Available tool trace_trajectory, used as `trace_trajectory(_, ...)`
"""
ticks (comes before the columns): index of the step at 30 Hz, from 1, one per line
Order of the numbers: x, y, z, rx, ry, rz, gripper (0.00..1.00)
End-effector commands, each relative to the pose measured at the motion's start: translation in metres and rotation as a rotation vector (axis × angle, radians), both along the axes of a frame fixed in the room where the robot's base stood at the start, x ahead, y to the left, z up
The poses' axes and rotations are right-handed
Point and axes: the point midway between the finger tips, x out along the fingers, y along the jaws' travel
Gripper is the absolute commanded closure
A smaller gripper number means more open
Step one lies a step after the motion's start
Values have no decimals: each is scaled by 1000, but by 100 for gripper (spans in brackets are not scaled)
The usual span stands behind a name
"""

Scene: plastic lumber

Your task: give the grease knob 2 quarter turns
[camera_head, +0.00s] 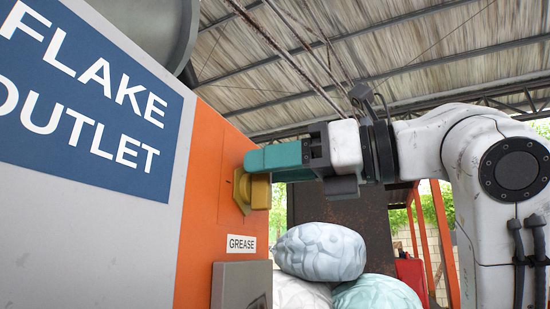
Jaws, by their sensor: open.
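The grease knob (258,192) is a yellow knob on the orange side panel, above the white label reading GREASE (241,244). My gripper (262,161) reaches in from the right, its teal fingers at the knob's upper part. The near finger overlaps the knob's top edge in the picture. I cannot tell if it touches the knob. The far finger is mostly hidden. The gripper is open.
The orange panel (213,205) adjoins a grey face with a blue FLAKE OUTLET sign (80,95). A grey box (240,287) juts out below the label. Stuffed sacks (320,251) are piled behind, under my arm. A dark column (350,205) stands behind them.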

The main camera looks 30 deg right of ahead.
Motion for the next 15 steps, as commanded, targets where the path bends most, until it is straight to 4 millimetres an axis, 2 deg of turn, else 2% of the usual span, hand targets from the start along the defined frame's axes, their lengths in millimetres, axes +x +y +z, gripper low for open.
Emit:
trace_trajectory(8, 1, 0, 0, 1, 1, 0, 61)
trace_trajectory(15, 1, 0, 0, 1, 1, 0, 84)
